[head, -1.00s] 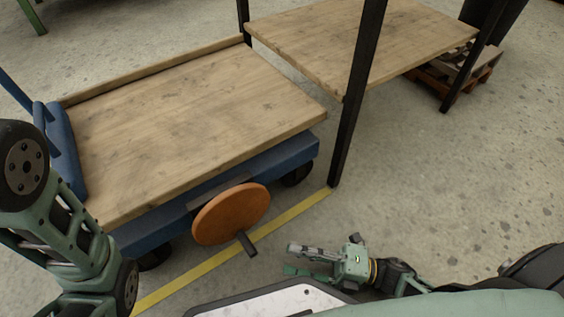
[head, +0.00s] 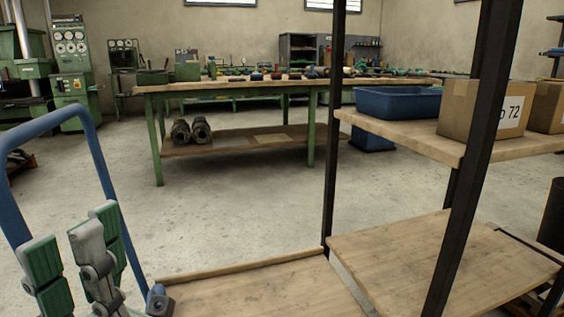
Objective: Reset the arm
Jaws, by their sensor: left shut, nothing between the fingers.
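My left gripper (head: 80,245) shows at the lower left in the head view, pointing up, with green pads on grey links. It is shut and empty. It stands in front of the blue cart handle (head: 92,140), and I cannot tell whether they touch. My right gripper is out of view.
The wooden cart deck (head: 260,292) is at the bottom. A black-post shelf (head: 400,245) on the right bears a blue bin (head: 398,103) and a cardboard box (head: 470,112). A green workbench (head: 235,88) stands behind. Open floor (head: 260,215) lies between.

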